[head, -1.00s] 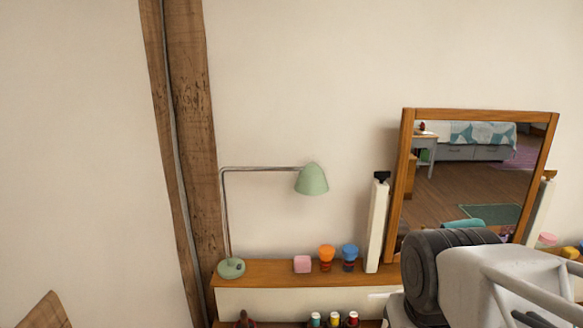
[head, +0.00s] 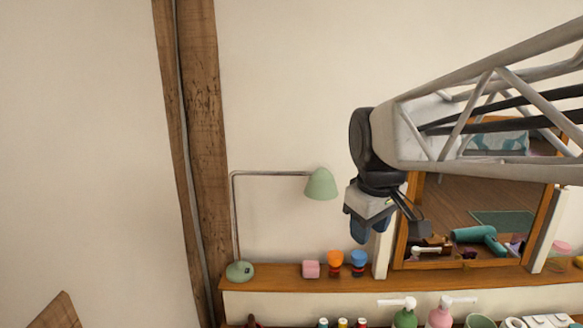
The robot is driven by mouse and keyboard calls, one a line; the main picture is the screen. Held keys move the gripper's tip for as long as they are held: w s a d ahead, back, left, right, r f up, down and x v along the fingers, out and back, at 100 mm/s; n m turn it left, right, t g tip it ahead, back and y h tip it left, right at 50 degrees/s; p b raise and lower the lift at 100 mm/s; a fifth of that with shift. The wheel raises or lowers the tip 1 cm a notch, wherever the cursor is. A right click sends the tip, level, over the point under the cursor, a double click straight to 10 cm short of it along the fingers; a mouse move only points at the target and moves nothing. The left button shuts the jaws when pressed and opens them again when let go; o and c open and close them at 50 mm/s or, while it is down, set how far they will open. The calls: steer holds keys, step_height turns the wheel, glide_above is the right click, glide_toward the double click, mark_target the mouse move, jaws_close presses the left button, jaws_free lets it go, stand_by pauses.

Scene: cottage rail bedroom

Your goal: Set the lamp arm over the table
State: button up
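The green lamp stands at the left end of a wooden shelf. Its round base (head: 240,271) is on the shelf, and a thin metal arm (head: 272,173) rises and bends right to the green shade (head: 321,184). My gripper (head: 378,232) points down in front of the wall, right of the shade and apart from it, partly in front of the mirror's left post. Its dark fingers are seen from an angle that hides whether there is a gap between them. No table is clearly in view apart from the shelf and a lower surface at the bottom edge.
A framed mirror (head: 490,215) is at right. Pump bottles (head: 405,316) and spools line the bottom edge.

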steer(key=w+a+r+n, duration=0.3)
steer(key=w, duration=0.3)
steer(key=w+a+r+n, duration=0.2)
steer(key=w+a+r, duration=0.1)
steer(key=w+a, duration=0.15)
steer(key=n, duration=0.6)
glide_toward(281, 172)
steer(key=shift+w+f, duration=0.3)
steer(key=shift+w, duration=0.05)
steer(key=shift+f, duration=0.1)
steer(key=shift+x, duration=3.85)
jaws_close()
